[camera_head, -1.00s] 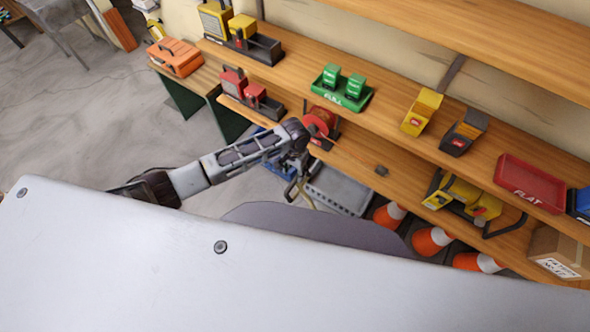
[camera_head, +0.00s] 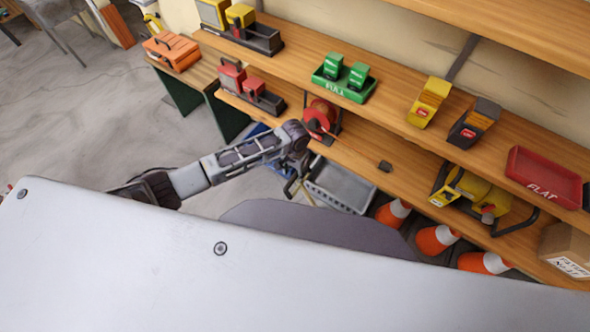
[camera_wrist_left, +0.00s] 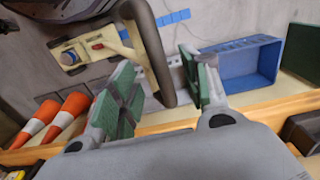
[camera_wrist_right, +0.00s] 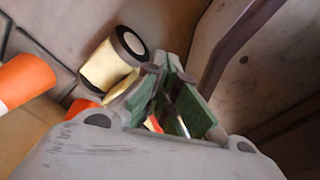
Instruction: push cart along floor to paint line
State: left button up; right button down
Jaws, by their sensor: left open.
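A dark curved bar (camera_wrist_left: 152,50), perhaps the cart's handle, runs down to the space between my left gripper's fingers (camera_wrist_left: 165,95) in the left wrist view. Those fingers are apart, and I cannot tell whether they touch the bar. In the head view my left gripper (camera_head: 297,180) reaches down below the shelf, beside a grey tray-like body (camera_head: 340,184) low by the floor, which may be the cart. My right gripper (camera_wrist_right: 172,95) shows only in its wrist view; its green pads are close together. A short blue strip (camera_wrist_left: 170,18) lies on the floor; I cannot tell if it is the paint line.
A long wooden shelf (camera_head: 395,190) with tools and trays stands behind. Several orange-white cones (camera_head: 435,239) stand under it at right. A blue bin (camera_wrist_left: 250,62) and a cream device (camera_wrist_left: 88,48) are near my left gripper. Open floor (camera_head: 90,110) lies at left.

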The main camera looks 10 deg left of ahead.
aim_at(294, 175)
pick_arm(q)
notch_tip(294, 175, down, 2)
jog(key=shift+b, duration=0.35)
jog(key=shift+f, duration=0.75)
jog(key=c, duration=0.9)
jog(key=shift+a, duration=0.15)
jog(key=shift+c, duration=0.4)
pick_arm(e)
jog(key=shift+w+a+f, duration=0.1)
jog(key=shift+w+f, duration=0.15)
jog(key=shift+f, duration=0.3)
